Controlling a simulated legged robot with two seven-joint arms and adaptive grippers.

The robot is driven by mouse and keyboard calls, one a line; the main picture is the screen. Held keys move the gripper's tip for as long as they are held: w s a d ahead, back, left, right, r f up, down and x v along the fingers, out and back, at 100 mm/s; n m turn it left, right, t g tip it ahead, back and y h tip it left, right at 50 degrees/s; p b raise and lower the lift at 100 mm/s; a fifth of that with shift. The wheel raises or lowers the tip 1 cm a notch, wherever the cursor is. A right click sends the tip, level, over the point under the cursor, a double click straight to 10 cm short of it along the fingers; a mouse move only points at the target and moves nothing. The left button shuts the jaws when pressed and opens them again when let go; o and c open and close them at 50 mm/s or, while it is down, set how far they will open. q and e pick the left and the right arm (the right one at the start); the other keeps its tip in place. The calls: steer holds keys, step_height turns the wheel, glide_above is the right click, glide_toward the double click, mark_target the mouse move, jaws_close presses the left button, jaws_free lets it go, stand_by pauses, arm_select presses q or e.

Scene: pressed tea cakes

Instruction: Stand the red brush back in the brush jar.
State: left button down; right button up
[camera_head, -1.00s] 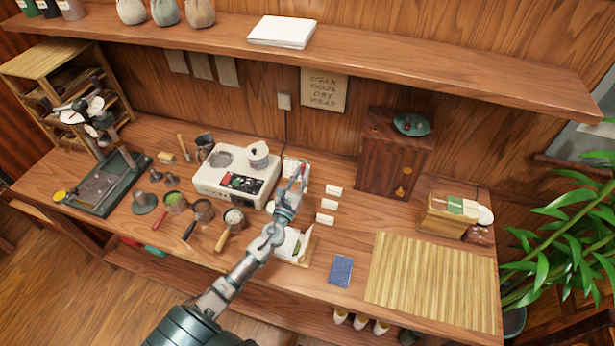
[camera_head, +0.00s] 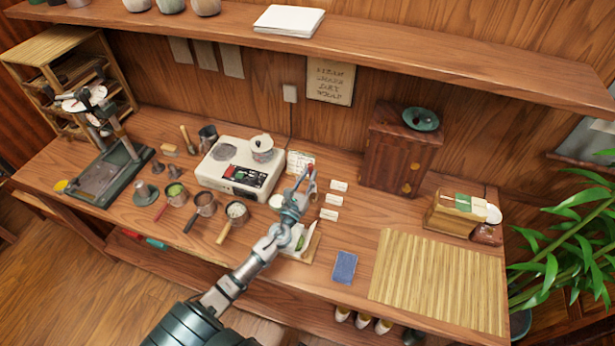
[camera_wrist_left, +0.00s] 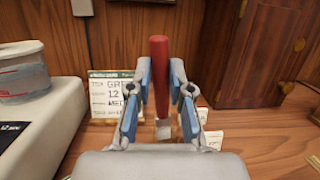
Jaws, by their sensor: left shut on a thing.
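My left gripper (camera_head: 303,184) is above the middle of the table, right of the white machine. It also shows in the left wrist view (camera_wrist_left: 160,97), with its blue-padded fingers shut on the red brush (camera_wrist_left: 160,75). The brush is close to upright, its red handle up and a pale end below between the fingers. In the head view the brush is mostly hidden by the gripper. A dark cup (camera_head: 208,135) stands behind the white machine; I cannot tell whether it is the brush jar. My right gripper is not in view.
The white machine (camera_head: 212,180) carries a lidded pot (camera_head: 262,147). Several handled cups stand before it. Small white cards (camera_head: 333,199) lie right of my gripper, with a wooden cabinet (camera_head: 398,158) behind. A slatted mat (camera_head: 440,280) lies bare at right. A shelf (camera_head: 400,60) overhangs the back.

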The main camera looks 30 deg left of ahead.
arm_select(q)
steer(key=shift+d+r, duration=0.25)
steer(key=shift+d, duration=0.55)
steer(key=shift+s+a+f+b, duration=0.15)
steer(key=shift+f+b, duration=0.2)
steer(key=shift+f, duration=0.1)
steer(key=shift+s+a+f+b, duration=0.1)
steer(key=shift+f+b, duration=0.25)
steer(key=shift+f, duration=0.05)
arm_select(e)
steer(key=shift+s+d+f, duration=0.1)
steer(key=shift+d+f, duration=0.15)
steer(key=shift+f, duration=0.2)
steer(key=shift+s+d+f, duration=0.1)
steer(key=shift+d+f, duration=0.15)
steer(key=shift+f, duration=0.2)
arm_select(q)
steer(key=shift+d+f, duration=0.2)
steer(key=shift+d, duration=0.05)
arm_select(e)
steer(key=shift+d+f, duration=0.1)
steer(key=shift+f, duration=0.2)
